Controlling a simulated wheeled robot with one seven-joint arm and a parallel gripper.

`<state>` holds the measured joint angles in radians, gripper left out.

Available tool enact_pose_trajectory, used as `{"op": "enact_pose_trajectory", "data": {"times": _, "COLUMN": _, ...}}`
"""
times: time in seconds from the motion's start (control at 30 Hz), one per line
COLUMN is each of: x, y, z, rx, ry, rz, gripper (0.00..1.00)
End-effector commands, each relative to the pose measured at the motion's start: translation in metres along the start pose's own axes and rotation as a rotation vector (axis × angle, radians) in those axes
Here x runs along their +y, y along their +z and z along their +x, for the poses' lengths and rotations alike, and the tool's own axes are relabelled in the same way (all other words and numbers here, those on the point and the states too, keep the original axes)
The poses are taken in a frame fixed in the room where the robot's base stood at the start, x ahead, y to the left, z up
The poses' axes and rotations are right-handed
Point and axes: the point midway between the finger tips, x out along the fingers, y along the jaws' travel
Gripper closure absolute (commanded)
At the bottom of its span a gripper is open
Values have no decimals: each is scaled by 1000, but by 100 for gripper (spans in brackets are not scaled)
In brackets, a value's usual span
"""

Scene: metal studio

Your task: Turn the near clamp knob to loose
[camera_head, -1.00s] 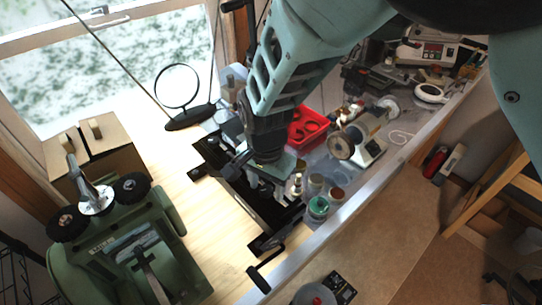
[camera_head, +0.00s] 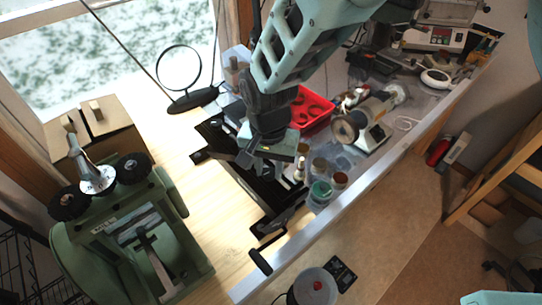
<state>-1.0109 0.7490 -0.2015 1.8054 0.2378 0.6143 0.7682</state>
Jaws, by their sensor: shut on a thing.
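A black metal fixture (camera_head: 262,190) lies on the pale wooden bench, with a black crank handle (camera_head: 260,262) at its near end. My gripper (camera_head: 262,168) points down onto the middle of this fixture. Its jaws are shut on a small part there, apparently the near clamp knob. The knob itself is hidden under my wrist and fingers, so its turn position cannot be read.
A green jar (camera_head: 320,192) and other small jars stand close to the right of the fixture. A red tray (camera_head: 312,108) and a grinder-like machine (camera_head: 362,122) are behind. A green rolling machine (camera_head: 135,235) stands at left, with bare bench between.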

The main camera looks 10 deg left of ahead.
Motion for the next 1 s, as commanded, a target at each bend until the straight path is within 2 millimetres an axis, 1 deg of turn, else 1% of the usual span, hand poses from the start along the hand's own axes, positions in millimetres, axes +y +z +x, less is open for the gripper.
{"op": "enact_pose_trajectory", "data": {"times": 1.0, "x": 0, "y": -1, "z": 0, "rx": -1, "ry": 7, "rz": -967, "gripper": 94}}
